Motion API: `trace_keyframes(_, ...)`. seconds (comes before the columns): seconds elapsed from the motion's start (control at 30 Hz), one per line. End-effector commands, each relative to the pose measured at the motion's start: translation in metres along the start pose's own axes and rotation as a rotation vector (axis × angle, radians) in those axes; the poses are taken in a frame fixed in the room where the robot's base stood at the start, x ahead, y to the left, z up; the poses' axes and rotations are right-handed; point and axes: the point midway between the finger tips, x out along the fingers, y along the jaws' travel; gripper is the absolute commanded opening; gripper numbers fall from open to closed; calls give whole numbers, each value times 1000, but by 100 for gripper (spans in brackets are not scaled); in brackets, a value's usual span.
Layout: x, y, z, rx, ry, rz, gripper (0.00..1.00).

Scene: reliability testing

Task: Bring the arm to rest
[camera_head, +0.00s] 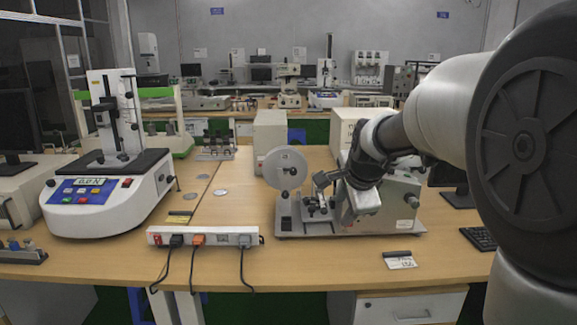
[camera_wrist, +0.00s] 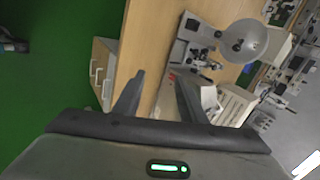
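My arm (camera_head: 435,120) reaches in from the right of the head view and is bent down over the wooden bench. The machine's disc also shows beyond the fingers (camera_wrist: 243,41). The gripper hides part of the machine in the head view, and I cannot tell whether they touch.
A white tester (camera_head: 108,190) with a column stands at the left. A power strip (camera_head: 203,237) with several cables lies near the front edge of the bench (camera_head: 300,265). A card (camera_head: 400,262) lies at the front right.

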Motion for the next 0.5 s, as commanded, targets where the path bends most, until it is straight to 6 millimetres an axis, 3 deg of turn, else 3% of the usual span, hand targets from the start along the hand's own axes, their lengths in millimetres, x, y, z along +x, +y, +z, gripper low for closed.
trace_keyframes(0.03,-29,19,3,-113,-25,6,38)
trace_keyframes(0.2,-100,93,21,-565,-83,36,38)
trace_keyframes(0.3,-126,132,29,-791,-98,52,38)
trace_keyframes(0.5,-157,194,39,-1135,-107,87,38)
